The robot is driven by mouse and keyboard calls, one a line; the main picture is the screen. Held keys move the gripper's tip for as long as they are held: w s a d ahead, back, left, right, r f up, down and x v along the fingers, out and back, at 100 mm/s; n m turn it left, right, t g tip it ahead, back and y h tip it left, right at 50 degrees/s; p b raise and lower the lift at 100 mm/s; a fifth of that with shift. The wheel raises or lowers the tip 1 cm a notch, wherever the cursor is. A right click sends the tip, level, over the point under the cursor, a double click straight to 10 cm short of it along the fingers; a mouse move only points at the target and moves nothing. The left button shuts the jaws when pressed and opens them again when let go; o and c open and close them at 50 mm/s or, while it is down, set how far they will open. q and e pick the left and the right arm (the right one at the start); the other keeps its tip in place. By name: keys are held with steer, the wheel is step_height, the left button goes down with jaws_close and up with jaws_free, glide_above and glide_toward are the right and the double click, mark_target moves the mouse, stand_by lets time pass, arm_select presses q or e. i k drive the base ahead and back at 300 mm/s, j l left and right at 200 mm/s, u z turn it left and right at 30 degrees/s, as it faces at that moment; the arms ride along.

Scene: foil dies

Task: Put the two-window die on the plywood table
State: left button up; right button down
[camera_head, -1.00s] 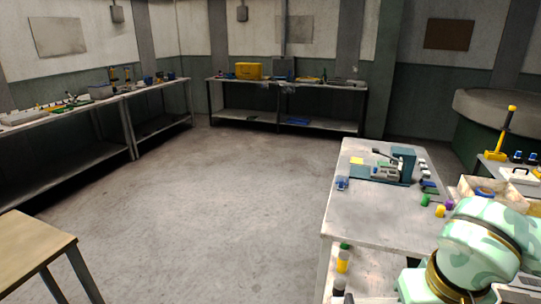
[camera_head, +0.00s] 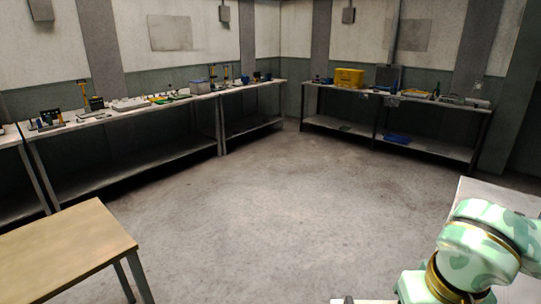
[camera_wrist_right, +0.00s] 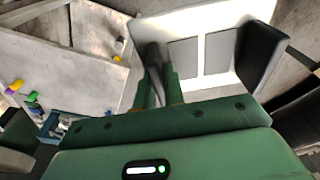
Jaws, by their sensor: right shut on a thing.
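The two-window die (camera_wrist_right: 203,88) shows in the right wrist view as a pale plate with two rectangular windows side by side. My right gripper (camera_wrist_right: 208,55) is shut on it, with one dark finger at its left and one at its right. Part of the die is hidden behind the gripper body. The plywood table (camera_head: 65,245) stands at the lower left of the head view, and its visible top is bare. My right arm shows at the lower right there, but its gripper is out of that view. My left gripper is in neither view.
A grey bench (camera_head: 490,193) stands at the right edge, partly behind my arm. Long benches with tools (camera_head: 130,112) line the left wall. Another bench with a yellow case (camera_head: 349,78) stands at the back. The concrete floor (camera_head: 270,210) between is clear.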

mark_target(39, 251)
steer(key=i+j+u, duration=0.25)
steer(key=u, duration=0.2)
steer(key=i+j+u, duration=0.1)
steer(key=i+u, duration=0.25)
steer(key=u, duration=0.15)
steer(key=i+u, duration=0.45)
steer(key=i+l+u, duration=0.1)
steer(key=u, duration=0.4)
steer(key=i+l+u, duration=0.3)
steer(key=u, duration=0.15)
steer(key=i+l+u, duration=0.2)
steer(key=i+u, duration=0.15)
steer(key=i+l+u, duration=0.35)
steer(key=i, duration=0.1)
